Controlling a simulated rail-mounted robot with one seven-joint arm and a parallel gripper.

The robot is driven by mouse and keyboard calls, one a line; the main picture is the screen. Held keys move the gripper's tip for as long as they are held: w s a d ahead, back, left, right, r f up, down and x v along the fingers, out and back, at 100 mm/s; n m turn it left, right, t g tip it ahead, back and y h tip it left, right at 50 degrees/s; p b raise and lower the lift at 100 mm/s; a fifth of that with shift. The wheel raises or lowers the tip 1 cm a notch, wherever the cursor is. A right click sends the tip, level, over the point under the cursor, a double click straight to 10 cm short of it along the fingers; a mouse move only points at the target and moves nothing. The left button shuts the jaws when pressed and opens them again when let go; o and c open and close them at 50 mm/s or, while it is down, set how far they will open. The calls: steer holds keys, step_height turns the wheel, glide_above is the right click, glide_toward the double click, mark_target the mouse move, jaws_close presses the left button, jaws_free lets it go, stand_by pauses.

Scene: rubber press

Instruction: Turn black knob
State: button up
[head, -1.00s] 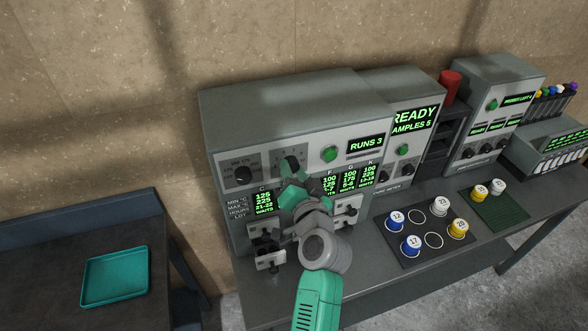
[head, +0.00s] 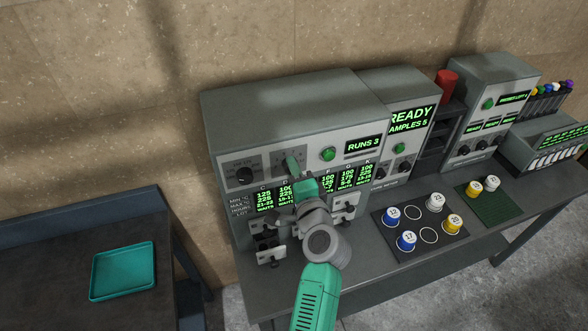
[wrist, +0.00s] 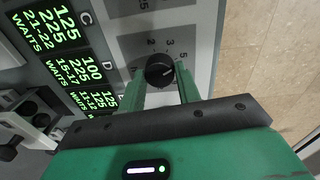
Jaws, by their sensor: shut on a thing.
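The black knob (wrist: 159,70) sits on a light panel with a dial of numbers around it, of which 2, 3 and 5 show. Its pale pointer mark faces roughly toward the 5. My gripper (wrist: 161,84) has one green finger on each side of the knob and is shut on it. In the head view my gripper (head: 292,165) reaches the front of the large grey press (head: 285,103), and its fingers cover most of the knob there.
Another black knob (head: 244,175) is left on the same panel, and a green button (head: 328,154) is right. Clamp-like fittings (head: 268,250) jut out below. A dark tray with numbered cups (head: 407,240) stands on the bench to the right. A teal tray (head: 123,271) lies far left.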

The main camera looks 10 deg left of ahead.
steer(key=shift+m, duration=0.5)
steer(key=o, duration=1)
steer(key=v, duration=0.7)
steer(key=shift+s+d, duration=0.2)
steer(key=shift+s, duration=0.15)
